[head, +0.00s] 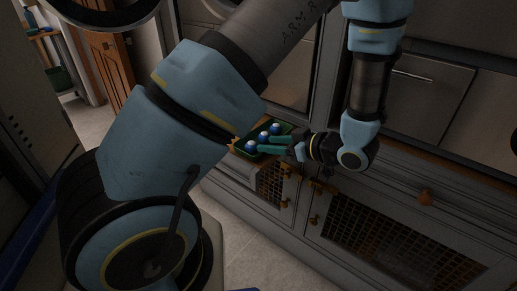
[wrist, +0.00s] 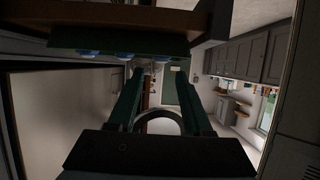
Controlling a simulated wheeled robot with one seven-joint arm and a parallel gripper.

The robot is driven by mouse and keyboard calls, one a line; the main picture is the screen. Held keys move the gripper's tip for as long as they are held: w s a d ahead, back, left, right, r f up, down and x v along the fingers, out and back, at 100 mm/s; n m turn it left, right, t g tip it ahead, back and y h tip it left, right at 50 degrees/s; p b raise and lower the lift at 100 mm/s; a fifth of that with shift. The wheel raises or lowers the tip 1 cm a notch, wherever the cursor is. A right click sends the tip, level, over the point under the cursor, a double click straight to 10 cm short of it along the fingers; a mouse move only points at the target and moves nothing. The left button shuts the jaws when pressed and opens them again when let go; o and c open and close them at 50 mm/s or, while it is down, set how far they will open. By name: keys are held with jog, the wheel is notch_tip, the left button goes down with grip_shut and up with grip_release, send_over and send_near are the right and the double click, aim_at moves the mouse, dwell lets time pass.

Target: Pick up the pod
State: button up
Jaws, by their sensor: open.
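Three blue pods with pale tops stand in a row on a dark green tray in the head view: a far one (head: 275,127), a middle one (head: 263,136) and a near one (head: 250,146). My gripper (head: 266,145) is open, its teal fingers pointing left at the tray's right side, close to the near and middle pods. I cannot tell whether a finger touches a pod. Blue pod parts (wrist: 125,55) show along the tray's edge (wrist: 75,42), above the fingers in the picture.
A grey panelled back (head: 425,95) rises behind. Pale floor (head: 255,255) lies open in front. A brown door (head: 105,45) stands far left.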

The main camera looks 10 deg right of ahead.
aim_at(254, 144)
jog(key=p+x, duration=0.1)
jog(key=x, duration=0.6)
jog(key=shift+a+f, duration=0.15)
jog(key=shift+f, duration=0.15)
jog(key=shift+c, duration=0.2)
grip_shut()
